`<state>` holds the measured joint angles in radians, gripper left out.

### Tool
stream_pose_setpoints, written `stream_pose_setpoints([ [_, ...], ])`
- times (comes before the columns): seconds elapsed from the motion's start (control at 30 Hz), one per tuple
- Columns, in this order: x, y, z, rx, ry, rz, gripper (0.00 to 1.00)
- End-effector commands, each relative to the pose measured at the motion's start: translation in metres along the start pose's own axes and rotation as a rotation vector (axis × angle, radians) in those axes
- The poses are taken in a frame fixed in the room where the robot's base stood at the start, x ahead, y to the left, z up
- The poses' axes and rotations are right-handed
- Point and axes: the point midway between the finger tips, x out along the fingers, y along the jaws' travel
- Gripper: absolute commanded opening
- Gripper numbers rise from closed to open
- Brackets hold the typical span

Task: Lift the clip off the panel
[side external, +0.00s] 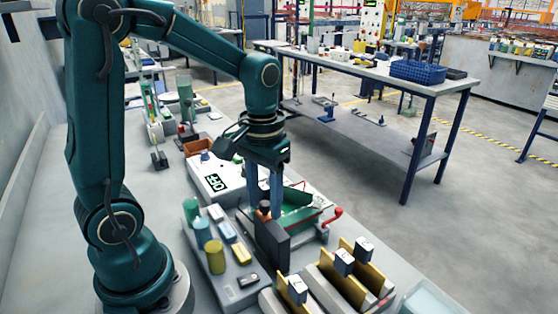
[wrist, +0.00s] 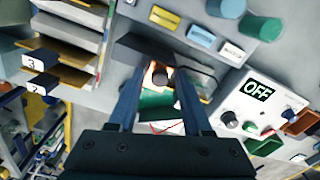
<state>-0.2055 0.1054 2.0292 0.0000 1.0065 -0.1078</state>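Numbered dark clips with pale faces sit on upright gold panels at the lower right of the side view: a front clip (side external: 298,289), a middle clip (side external: 344,262) and a rear clip (side external: 363,249). A dark round knob (wrist: 159,77) on an orange-rimmed part shows between the fingertips. I cannot tell whether the fingers touch it.
A dark upright block (side external: 272,242) stands directly by my fingertips, before a green fixture with a red-handled lever (side external: 332,216). A white box reading OFF (side external: 207,176) is behind. Coloured cylinders and small blocks lie on a grey tray (side external: 222,284) at the left.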

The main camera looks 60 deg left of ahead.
Motion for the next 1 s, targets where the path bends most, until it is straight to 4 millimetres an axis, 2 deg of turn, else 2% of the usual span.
stream_pose_setpoints([
  [0.03,-0.0002,0.0,-0.0001,0.0,0.0,0.0,0.26],
  [0.1,-0.0002,0.0,-0.0001,0.0,0.0,0.0,0.0],
  [1.0,-0.0008,0.0,-0.0001,0.0,0.001,0.0,0.0],
])
